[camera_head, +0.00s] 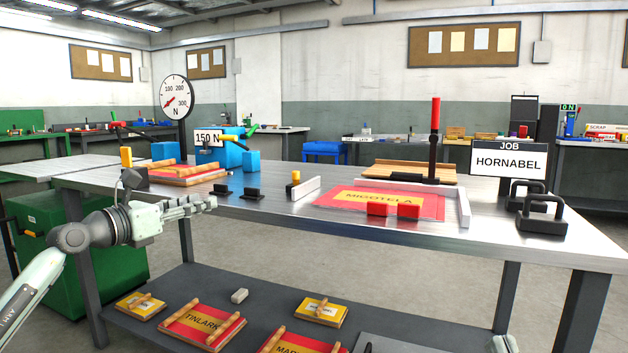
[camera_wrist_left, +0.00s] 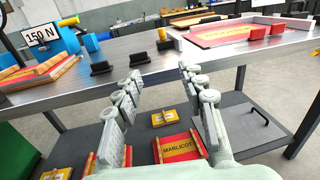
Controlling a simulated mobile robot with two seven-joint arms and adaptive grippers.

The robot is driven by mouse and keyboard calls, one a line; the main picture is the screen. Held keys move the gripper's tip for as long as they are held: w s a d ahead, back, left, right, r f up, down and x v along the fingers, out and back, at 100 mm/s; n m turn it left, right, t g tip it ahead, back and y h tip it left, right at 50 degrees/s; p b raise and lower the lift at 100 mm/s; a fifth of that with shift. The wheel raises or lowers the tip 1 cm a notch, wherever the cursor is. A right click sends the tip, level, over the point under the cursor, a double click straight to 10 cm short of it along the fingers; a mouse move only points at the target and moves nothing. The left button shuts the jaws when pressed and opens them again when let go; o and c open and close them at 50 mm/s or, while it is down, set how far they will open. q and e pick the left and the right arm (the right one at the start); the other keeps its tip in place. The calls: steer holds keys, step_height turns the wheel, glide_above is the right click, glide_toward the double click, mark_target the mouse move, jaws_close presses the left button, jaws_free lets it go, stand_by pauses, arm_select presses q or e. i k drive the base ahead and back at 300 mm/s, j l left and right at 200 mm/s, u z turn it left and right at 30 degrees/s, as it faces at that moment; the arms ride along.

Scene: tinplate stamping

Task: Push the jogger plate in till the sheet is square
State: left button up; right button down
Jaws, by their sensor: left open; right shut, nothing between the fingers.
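The jogger plate (camera_head: 307,188) is a pale upright bar with a yellow-topped handle (camera_head: 295,178), left of the sheet. The red and yellow sheet (camera_head: 332,201) lies flat on the bench with two red blocks on its front part. Bare metal shows between plate and sheet. A pale fence (camera_head: 464,207) stands at the sheet's right. My left gripper (camera_head: 207,203) is open and empty at the bench's front edge, well left of the plate; its fingers (camera_wrist_left: 162,74) point toward the bench in the left wrist view. My right gripper (camera_head: 503,343) barely shows at the bottom, shut and empty.
Small black blocks (camera_head: 252,194) stand between my left gripper and the plate. A force dial (camera_head: 175,97) and a 150 N sign (camera_head: 208,138) stand at the left. Black handled weights (camera_head: 542,222) sit at the right. A lower shelf (camera_head: 262,313) holds stamping plates.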

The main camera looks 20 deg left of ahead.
mark_target(297, 190)
steer(key=i+l, duration=0.15)
steer(key=i, duration=0.3)
steer(key=i+l, duration=0.2)
steer(key=i, duration=0.25)
